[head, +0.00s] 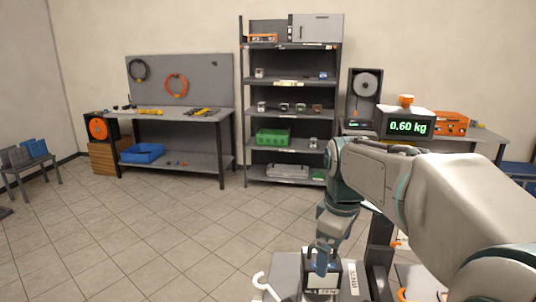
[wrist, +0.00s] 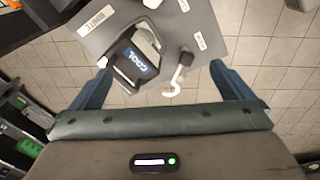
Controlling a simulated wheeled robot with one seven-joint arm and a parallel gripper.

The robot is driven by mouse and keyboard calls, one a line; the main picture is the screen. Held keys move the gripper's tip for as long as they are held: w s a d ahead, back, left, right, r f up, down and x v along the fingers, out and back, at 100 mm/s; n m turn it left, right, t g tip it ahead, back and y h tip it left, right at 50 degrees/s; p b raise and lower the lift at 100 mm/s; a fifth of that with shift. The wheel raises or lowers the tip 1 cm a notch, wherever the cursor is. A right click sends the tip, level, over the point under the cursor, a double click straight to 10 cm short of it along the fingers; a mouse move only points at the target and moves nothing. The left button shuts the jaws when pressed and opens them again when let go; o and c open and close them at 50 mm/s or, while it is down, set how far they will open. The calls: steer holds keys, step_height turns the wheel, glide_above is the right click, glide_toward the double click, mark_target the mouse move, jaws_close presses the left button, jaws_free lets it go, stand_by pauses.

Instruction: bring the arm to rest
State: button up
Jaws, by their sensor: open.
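My arm reaches in from the right of the head view and bends down. My gripper (head: 324,258) is low in front, above a dark block-like item (head: 322,282) with a pale label. In the wrist view my gripper (wrist: 160,66) has its two blue fingers wide apart with nothing held between them. Past the fingertips, the dark item (wrist: 138,58) shows a grey handle-like frame and a blue label with white letters. It sits on a grey labelled plate (wrist: 215,50). Whether the fingers touch it I cannot tell.
A white hook (wrist: 178,80) stands on the plate beside the dark item. A tall shelf (head: 290,97), a workbench (head: 185,115) and a scale reading 0.60 kg (head: 408,125) stand by the back wall.

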steer(key=s+f+m+t, duration=0.1)
steer(key=s+f+m, duration=0.3)
steer(key=s, duration=0.3)
steer(key=s+f+m, duration=0.4)
steer(key=s+m, duration=0.2)
steer(key=s, duration=0.2)
steer(key=shift+s+f+m+t, duration=0.2)
steer(key=shift+f+m+t, duration=0.1)
steer(key=shift+t, duration=0.1)
steer(key=shift+r, duration=0.1)
